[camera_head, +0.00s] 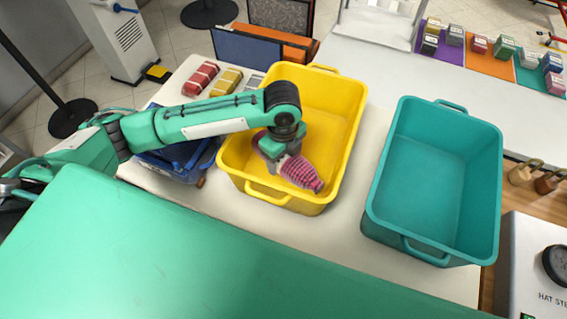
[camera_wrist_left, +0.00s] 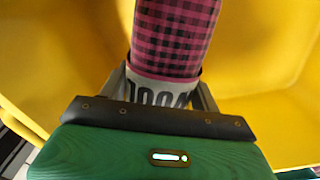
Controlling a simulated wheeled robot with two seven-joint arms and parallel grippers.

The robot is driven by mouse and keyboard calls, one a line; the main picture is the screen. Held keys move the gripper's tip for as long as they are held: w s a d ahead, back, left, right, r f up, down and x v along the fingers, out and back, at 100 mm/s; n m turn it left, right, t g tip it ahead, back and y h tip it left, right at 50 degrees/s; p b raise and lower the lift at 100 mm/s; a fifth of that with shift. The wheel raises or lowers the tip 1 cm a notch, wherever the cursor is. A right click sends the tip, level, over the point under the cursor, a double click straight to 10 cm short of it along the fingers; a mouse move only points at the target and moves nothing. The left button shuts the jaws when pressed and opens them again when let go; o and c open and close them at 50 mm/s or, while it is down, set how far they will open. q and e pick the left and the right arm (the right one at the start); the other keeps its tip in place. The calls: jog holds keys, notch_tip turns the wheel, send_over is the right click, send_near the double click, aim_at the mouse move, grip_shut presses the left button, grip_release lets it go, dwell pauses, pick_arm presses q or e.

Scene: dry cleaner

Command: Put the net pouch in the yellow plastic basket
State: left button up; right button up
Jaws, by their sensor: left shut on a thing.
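The yellow plastic basket (camera_head: 345,110) stands on the white table, open at the top. My left gripper (camera_head: 284,158) reaches in over its left side and points down inside it. It is shut on the net pouch (camera_head: 302,173), a pink-and-black checked bundle. In the left wrist view, the pouch (camera_wrist_left: 175,35) stands out between the fingers, with a pale lettered band at the grip, and yellow walls lie around it. I cannot tell whether the pouch touches the basket floor. My right gripper is not in view.
A teal basket (camera_head: 440,170), empty, stands to the right of the yellow one. A blue container (camera_head: 180,165) sits under my left arm. Red (camera_head: 201,78) and yellow (camera_head: 226,81) packs lie at the back left. A narrow table strip separates the two baskets.

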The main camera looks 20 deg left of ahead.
pick_arm(q)
jog(key=shift+f, duration=2.35)
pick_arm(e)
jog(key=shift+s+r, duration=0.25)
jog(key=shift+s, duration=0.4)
pick_arm(q)
jog(key=shift+f+p, duration=0.1)
jog(key=shift+p, duration=0.2)
jog(key=o, duration=1.2)
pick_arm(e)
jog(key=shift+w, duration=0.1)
pick_arm(q)
notch_tip(320, 180, up, 12)
jog(key=shift+r+b, duration=0.15)
jog(key=shift+b, duration=0.85)
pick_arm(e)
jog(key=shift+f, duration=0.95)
pick_arm(q)
jog(key=shift+r, duration=0.1)
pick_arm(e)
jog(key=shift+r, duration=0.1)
